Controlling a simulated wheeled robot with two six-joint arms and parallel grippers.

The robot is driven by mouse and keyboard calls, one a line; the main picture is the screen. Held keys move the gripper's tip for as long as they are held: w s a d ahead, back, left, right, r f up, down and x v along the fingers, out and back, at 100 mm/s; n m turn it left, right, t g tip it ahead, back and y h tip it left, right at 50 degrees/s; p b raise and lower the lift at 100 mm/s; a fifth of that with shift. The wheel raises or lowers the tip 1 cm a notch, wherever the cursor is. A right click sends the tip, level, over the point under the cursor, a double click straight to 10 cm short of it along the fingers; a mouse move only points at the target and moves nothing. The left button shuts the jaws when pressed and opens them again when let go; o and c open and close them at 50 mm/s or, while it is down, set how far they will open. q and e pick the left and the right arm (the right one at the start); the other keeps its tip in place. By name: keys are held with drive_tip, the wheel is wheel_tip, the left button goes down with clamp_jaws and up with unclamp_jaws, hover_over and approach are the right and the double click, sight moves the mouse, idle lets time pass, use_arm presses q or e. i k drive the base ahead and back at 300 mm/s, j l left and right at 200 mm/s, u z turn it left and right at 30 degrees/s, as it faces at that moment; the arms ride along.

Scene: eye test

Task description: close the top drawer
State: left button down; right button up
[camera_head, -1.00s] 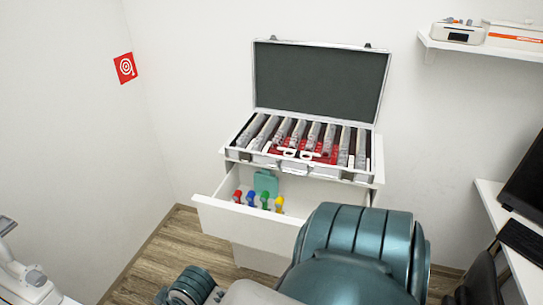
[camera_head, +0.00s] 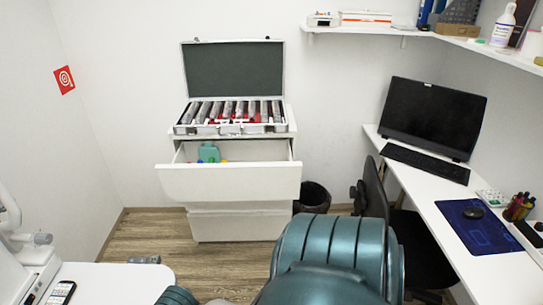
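The top drawer (camera_head: 228,183) stands pulled out from the white cabinet (camera_head: 240,225) against the back wall. Its plain white front faces me, and only part of its inside shows. A teal item (camera_head: 209,153) and small coloured pieces lie in it, partly hidden by the front panel. The drawer below it looks shut. An open case (camera_head: 234,70) with rows of lenses sits on top of the cabinet. Neither of my grippers is in view.
A teal padded chair (camera_head: 335,250) fills the bottom centre, between me and the cabinet. A black bin (camera_head: 314,196) stands right of the cabinet. A white desk (camera_head: 500,270) with a monitor (camera_head: 433,117) runs along the right, with a dark chair (camera_head: 420,240) beside it. Wooden floor (camera_head: 150,235) is clear at left.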

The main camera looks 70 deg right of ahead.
sight(255, 170)
drive_tip(key=z, duration=1.8)
